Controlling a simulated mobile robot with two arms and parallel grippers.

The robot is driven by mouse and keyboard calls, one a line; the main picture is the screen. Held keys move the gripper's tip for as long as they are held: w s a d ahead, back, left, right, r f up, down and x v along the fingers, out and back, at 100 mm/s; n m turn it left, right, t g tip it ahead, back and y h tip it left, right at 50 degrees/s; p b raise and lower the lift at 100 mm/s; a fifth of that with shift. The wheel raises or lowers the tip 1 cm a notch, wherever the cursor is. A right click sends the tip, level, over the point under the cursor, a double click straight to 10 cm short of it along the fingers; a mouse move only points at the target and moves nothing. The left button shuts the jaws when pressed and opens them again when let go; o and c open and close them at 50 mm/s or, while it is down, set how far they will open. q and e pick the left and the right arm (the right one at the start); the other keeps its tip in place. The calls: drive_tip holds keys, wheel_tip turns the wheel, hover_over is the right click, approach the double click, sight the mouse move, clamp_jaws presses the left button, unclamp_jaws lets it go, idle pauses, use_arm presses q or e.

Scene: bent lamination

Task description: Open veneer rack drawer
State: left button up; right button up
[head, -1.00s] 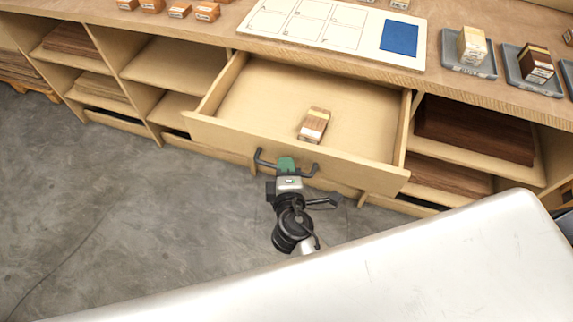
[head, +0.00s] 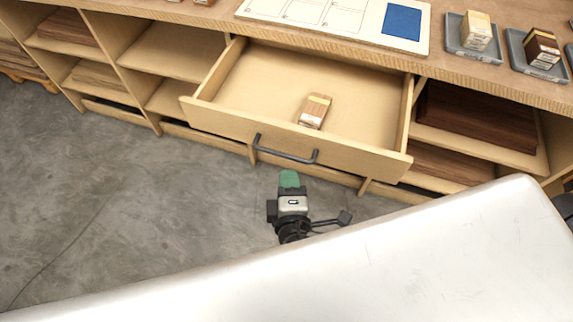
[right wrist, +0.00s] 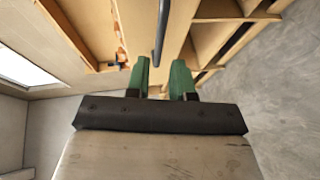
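The veneer rack drawer (head: 300,95) is pulled out from under the bench top, with a small wood block (head: 315,110) lying inside it. Its dark bar handle (head: 287,152) is on the drawer front and also shows in the right wrist view (right wrist: 161,35). My right gripper (head: 289,178) is just in front of the handle, apart from it. In the right wrist view its two green fingers (right wrist: 165,75) are spread with a gap between them and nothing held. My left gripper is not in view.
Open shelves with dark veneer sheets (head: 475,120) are right of the drawer; more shelves (head: 170,50) are at left. On the bench top are a white board (head: 350,20) and grey trays (head: 470,45) with blocks.

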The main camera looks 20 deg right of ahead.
drive_tip(key=v, duration=0.2)
drive_tip(key=shift+s, duration=0.35)
drive_tip(key=s+d+f+m+g+y+p, duration=0.1)
drive_tip(key=s+f+g, duration=0.25)
drive_tip(key=f, duration=0.95)
drive_tip(key=s+f+m+g+y+p, duration=0.1)
drive_tip(key=s+f+g+y, duration=0.2)
drive_tip(key=f, duration=1)
drive_tip(key=s+d+f+m+g+p, duration=0.1)
drive_tip(key=s+d+f+m+g, duration=0.3)
drive_tip(key=s+d+f, duration=0.3)
drive_tip(key=s+d+f+m+g+h+p, duration=0.1)
drive_tip(key=s+d+f+m+g, duration=0.3)
drive_tip(key=s, duration=0.7)
wheel_tip(320, 180, down, 4)
drive_tip(key=d+m, duration=0.2)
drive_tip(key=d, duration=0.1)
drive_tip(key=shift+s, duration=0.2)
